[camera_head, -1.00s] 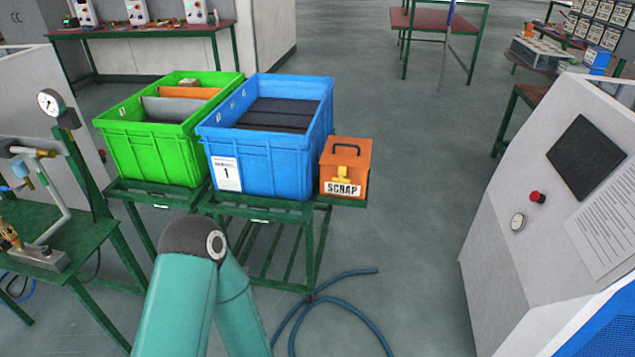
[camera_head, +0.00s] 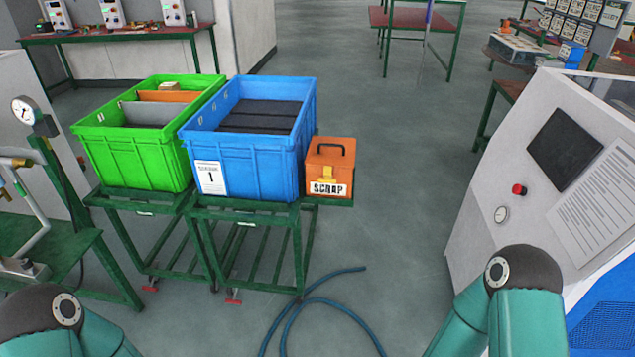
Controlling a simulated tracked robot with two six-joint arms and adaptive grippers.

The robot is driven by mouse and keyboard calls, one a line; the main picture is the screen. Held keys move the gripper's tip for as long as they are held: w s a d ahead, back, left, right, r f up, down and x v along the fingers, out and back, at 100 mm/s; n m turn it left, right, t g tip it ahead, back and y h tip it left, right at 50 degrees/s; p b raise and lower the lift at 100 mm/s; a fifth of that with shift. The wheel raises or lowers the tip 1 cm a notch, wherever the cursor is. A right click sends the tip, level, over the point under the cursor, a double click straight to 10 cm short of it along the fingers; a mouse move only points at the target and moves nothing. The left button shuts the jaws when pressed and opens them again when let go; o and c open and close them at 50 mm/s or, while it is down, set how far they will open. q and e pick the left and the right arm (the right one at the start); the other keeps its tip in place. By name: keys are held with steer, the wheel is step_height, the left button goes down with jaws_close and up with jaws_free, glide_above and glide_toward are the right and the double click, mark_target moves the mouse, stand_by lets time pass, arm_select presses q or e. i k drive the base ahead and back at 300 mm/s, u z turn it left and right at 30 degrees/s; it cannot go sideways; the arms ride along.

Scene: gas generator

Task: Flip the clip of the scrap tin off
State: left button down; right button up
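The scrap tin (camera_head: 342,164) is an orange box with a dark handle on its lid and a white SCRAP label on its front. It stands at the right end of the green stand, beside the blue crate. Its yellow clip (camera_head: 327,176) is on the front, just above the label; the clip's exact position is too small to tell. Only teal and dark links of my two arms show, at the bottom left and the bottom right. Both grippers are out of the picture, and nothing of mine is near the tin.
A blue crate (camera_head: 286,163) with dark slabs and a green crate (camera_head: 136,165) with panels stand left of the tin. A blue hose (camera_head: 340,302) lies on the floor in front. A white console (camera_head: 492,164) stands at the right. The floor between tin and console is clear.

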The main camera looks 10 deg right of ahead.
mark_target(327, 177)
steer(key=i, duration=1)
